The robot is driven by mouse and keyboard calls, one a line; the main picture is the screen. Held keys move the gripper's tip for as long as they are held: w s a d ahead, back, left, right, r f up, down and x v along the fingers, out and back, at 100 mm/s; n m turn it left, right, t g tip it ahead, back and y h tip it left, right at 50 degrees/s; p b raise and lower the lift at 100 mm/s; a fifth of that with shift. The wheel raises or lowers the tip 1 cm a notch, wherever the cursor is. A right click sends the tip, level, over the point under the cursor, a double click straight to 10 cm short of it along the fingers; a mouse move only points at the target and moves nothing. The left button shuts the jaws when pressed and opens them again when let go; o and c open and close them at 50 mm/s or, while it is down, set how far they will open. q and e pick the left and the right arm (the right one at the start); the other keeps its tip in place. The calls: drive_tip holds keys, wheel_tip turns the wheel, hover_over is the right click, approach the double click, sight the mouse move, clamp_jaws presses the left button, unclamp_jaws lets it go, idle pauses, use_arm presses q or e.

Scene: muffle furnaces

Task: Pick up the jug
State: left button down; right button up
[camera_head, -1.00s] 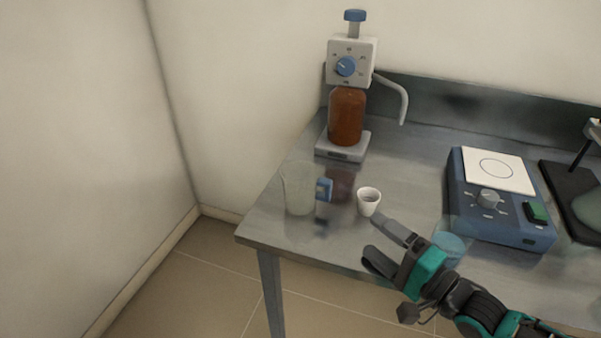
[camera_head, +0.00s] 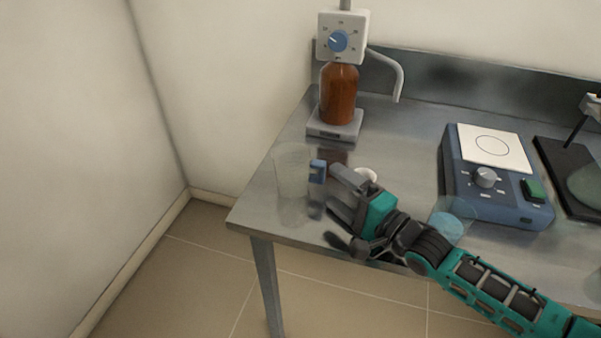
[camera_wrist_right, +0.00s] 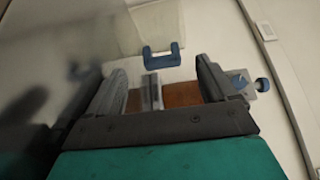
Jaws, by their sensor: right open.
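The jug (camera_head: 293,186) is a clear, translucent vessel with a blue handle (camera_head: 318,171) on its right side. It stands upright near the left end of the metal table. In the right wrist view the jug (camera_wrist_right: 160,24) and its blue handle (camera_wrist_right: 162,55) lie ahead of the fingers. My right gripper (camera_head: 334,192) is just right of the handle, open and empty, with its fingers pointing at it. In the right wrist view my right gripper (camera_wrist_right: 165,78) has the handle beyond and between its fingertips, with a gap. My left gripper is not in view.
A small white cup (camera_head: 366,174) stands close behind my right gripper, partly hidden by it. A blue stirrer (camera_head: 497,186) and a beaker of blue liquid (camera_head: 448,226) are to the right. The table's left edge is near the jug.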

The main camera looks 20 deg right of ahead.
sight(324, 177)
drive_tip(key=x, duration=0.3)
drive_tip(key=shift+w+r, duration=0.1)
drive_tip(key=shift+w, duration=0.2)
drive_tip(key=shift+w+a, duration=0.35)
drive_tip(key=shift+w, duration=0.25)
drive_tip(key=c, duration=1.2)
drive_tip(key=shift+c, duration=0.2)
wheel_tip(324, 177, up, 20)
drive_tip(key=p, duration=0.2)
drive_tip(key=shift+p, duration=0.4)
